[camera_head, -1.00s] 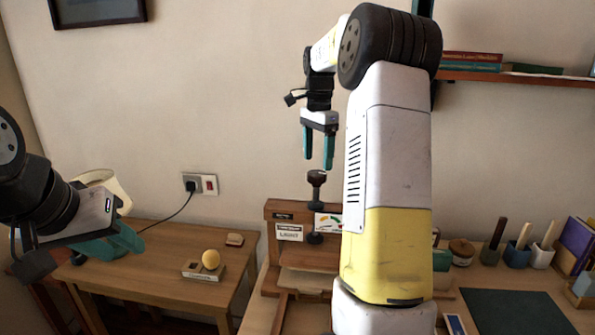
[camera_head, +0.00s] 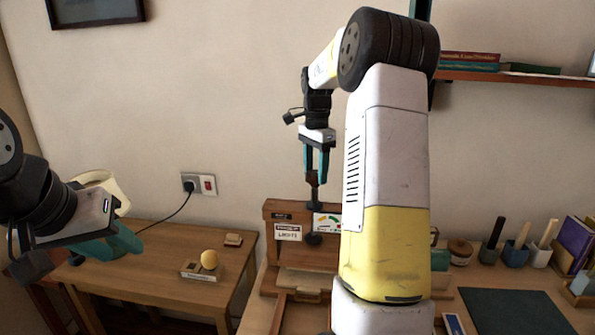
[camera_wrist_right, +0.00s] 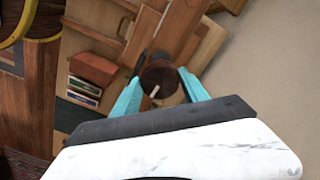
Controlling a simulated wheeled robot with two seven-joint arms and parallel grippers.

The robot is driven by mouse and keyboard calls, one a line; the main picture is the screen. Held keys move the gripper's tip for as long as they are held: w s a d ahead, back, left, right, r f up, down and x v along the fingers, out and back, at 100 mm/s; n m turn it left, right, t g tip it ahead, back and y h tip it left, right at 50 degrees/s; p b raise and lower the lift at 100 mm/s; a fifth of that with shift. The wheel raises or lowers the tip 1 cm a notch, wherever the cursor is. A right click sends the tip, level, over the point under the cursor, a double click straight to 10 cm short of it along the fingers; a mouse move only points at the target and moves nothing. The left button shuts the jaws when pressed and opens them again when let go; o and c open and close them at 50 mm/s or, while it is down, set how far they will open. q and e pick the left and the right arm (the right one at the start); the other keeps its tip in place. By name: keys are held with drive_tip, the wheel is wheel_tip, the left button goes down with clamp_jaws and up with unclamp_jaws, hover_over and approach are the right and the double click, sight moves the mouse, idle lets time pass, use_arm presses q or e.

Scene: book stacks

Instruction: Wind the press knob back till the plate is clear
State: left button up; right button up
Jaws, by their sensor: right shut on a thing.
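The wooden press (camera_head: 271,240) stands on the desk at the wall, its right part hidden behind my right arm. Its dark knob (camera_head: 314,178) tops an upright screw, with a dark round plate (camera_head: 313,239) low on the screw. My right gripper (camera_head: 316,174) points down with its fingers on either side of the knob and is shut on it. In the right wrist view the knob (camera_wrist_right: 160,80), with a white mark on top, sits between the teal fingers. My left gripper (camera_head: 125,240) is over the side table at left, away from the press; its opening is unclear.
Several pots with handles, books (camera_head: 577,240) and a dark mat (camera_head: 515,312) are right of my arm. A shelf is above.

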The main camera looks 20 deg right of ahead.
drive_tip(key=shift+n, duration=0.4)
drive_tip(key=n, duration=0.5)
drive_tip(key=shift+n, duration=0.3)
drive_tip(key=n, duration=0.3)
drive_tip(key=shift+f+n, duration=0.1)
drive_tip(key=shift+n, duration=0.2)
drive_tip(key=n, duration=0.3)
drive_tip(key=shift+s+f+n, duration=0.1)
drive_tip(key=shift+n, duration=0.2)
drive_tip(key=n, duration=0.3)
drive_tip(key=shift+n, duration=0.3)
drive_tip(key=n, duration=0.3)
drive_tip(key=shift+n, duration=0.4)
drive_tip(key=n, duration=0.6)
drive_tip(key=shift+n, duration=0.4)
